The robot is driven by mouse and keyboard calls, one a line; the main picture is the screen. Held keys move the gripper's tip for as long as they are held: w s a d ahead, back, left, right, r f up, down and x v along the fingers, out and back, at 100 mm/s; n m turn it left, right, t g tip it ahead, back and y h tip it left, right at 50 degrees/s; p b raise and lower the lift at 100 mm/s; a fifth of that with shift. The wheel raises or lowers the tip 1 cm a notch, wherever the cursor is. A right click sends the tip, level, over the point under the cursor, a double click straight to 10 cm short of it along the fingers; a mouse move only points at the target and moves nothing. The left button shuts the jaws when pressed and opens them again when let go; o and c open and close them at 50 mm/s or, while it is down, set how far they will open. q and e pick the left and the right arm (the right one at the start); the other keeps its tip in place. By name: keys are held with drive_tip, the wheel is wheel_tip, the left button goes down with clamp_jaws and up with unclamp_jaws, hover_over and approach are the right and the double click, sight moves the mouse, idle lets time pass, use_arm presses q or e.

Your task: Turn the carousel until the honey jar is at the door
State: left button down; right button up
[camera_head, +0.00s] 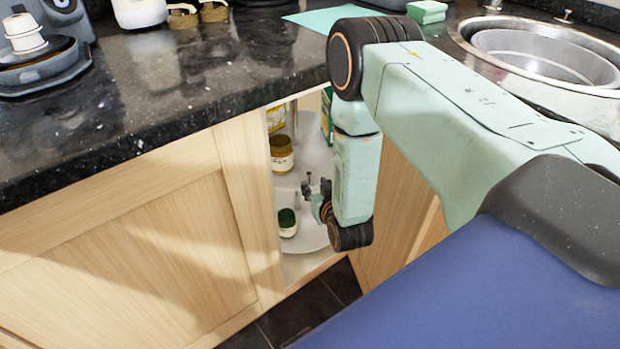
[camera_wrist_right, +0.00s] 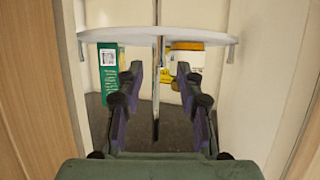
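The carousel (camera_head: 312,160) shows in the open corner cabinet as pale round shelves on a metal post. A jar with a brown-gold lid and a pale label (camera_head: 281,154) stands on the upper visible shelf near the opening; it may be the honey jar, but its label is unreadable. My right gripper (camera_head: 316,197) is inside the opening, beside the shelves. In the wrist view, its fingers (camera_wrist_right: 158,100) are apart with nothing gripped. The metal post (camera_wrist_right: 157,75) appears between them, and a white shelf (camera_wrist_right: 158,36) crosses above. My left gripper is not in view.
A green-topped jar (camera_head: 287,222) stands on the lower shelf. A green box (camera_head: 327,117) and yellow pack (camera_head: 275,119) stand farther back. The cabinet door (camera_head: 392,215) is right of the opening. The dark counter (camera_head: 200,85) overhangs it; a sink (camera_head: 540,55) is at right.

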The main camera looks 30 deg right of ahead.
sight(310, 179)
drive_tip(key=b+x, duration=0.2)
drive_tip(key=x, duration=0.4)
drive_tip(key=shift+f, duration=0.15)
drive_tip(key=shift+w+f+b, duration=0.2)
drive_tip(key=shift+w+b, duration=0.15)
drive_tip(key=shift+w, duration=0.1)
drive_tip(key=shift+r, duration=0.1)
drive_tip(key=shift+c, duration=0.2)
clamp_jaws()
drive_tip(key=shift+d, duration=0.1)
